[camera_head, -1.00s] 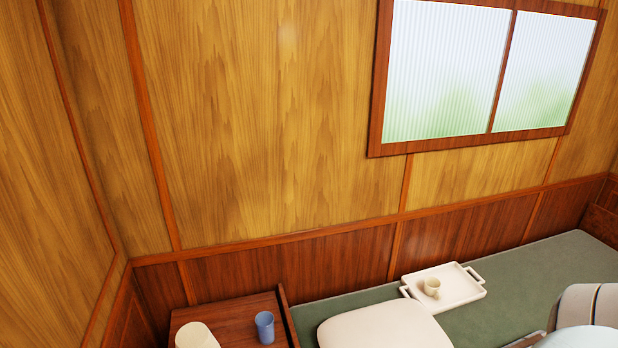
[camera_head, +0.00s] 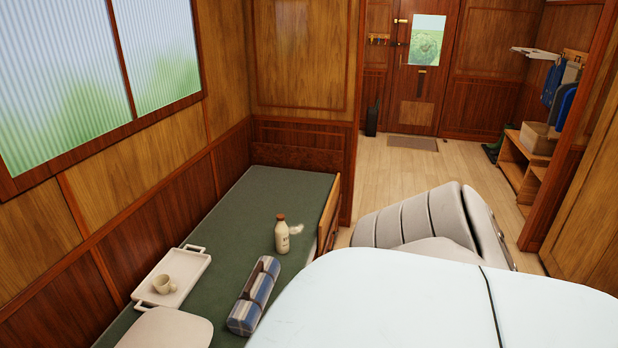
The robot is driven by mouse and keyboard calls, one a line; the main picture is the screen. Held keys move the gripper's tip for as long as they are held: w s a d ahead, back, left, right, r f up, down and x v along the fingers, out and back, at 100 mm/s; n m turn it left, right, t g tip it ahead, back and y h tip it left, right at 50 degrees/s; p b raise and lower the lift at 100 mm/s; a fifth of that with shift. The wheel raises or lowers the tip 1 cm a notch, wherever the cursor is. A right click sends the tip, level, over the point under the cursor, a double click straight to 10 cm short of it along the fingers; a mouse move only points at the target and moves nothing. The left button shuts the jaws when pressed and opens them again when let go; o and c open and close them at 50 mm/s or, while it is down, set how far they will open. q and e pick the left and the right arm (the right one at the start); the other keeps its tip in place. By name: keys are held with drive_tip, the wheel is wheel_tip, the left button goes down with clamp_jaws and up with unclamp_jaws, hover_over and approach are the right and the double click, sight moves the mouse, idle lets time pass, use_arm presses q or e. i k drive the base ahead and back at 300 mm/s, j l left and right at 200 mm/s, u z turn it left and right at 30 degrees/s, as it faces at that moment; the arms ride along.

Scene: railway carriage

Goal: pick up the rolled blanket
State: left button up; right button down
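The rolled blanket (camera_head: 254,295) is a blue, white and grey plaid roll with a dark strap along it. It lies on the green bunk top (camera_head: 240,210), near the bunk's right edge, at the lower middle of the head view. Parts of my own body fill the lower right of the view, close to the blanket. Neither of my grippers shows.
A cream bottle (camera_head: 282,236) with a brown cap stands beyond the blanket. Beyond are open floor (camera_head: 395,180), a door (camera_head: 420,75) and a shelf unit (camera_head: 535,165).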

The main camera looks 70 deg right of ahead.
sight(245, 315)
drive_tip(key=z, duration=1.85)
drive_tip(key=i+l, duration=0.6)
drive_tip(key=l, duration=0.15)
drive_tip(key=i+l+u, duration=0.45)
drive_tip(key=l+u, duration=0.15)
drive_tip(key=l, duration=0.15)
drive_tip(key=u, duration=1.2)
